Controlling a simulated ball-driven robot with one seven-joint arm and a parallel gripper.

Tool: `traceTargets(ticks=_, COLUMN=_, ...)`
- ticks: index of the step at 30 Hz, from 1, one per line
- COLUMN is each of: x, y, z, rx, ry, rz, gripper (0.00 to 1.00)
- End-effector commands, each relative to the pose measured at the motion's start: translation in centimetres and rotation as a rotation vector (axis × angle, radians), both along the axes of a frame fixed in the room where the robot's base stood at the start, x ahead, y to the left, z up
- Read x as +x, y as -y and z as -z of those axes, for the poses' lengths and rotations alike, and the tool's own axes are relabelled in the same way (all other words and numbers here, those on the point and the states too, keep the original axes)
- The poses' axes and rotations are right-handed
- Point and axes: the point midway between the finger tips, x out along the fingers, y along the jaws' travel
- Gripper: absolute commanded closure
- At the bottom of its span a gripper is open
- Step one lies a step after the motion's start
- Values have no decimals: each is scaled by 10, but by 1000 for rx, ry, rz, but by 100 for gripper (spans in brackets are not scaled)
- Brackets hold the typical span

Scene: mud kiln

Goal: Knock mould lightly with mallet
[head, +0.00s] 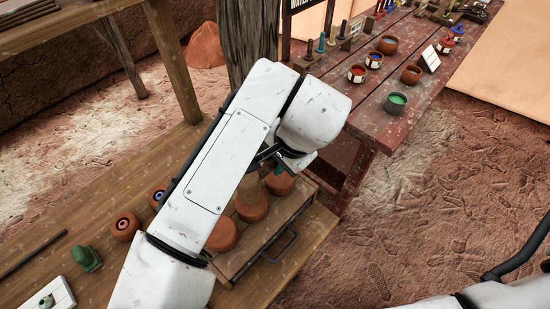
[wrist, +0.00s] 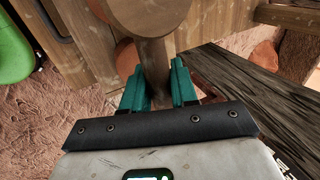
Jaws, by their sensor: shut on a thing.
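My gripper (wrist: 158,82) has teal fingers and is shut on the handle of a wooden mallet (wrist: 152,52). The mallet's round head (wrist: 145,14) shows at the top of the wrist view, partly cut off. Several reddish clay rounds (head: 222,236) sit on a wooden drawer-like box (head: 262,240) with a dark handle. I cannot tell which of these is the mould, or whether the mallet touches anything.
The box stands on a wooden bench (head: 60,215) with small clay rounds with dark centres (head: 125,226), a green object (head: 87,258) and a dark rod (head: 33,254). A wooden post (head: 247,45) stands behind my arm. A red table (head: 425,85) holds paint pots.

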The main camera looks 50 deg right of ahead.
Motion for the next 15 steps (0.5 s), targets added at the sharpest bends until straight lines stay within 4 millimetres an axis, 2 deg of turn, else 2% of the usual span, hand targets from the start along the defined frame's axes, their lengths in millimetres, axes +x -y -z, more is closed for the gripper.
traceTargets(ticks=10, x=0, y=0, z=3, rx=0, ry=1, rz=0, gripper=100)
traceTargets(ticks=15, x=0, y=0, z=27, rx=-1, ry=0, rz=-2, gripper=100)
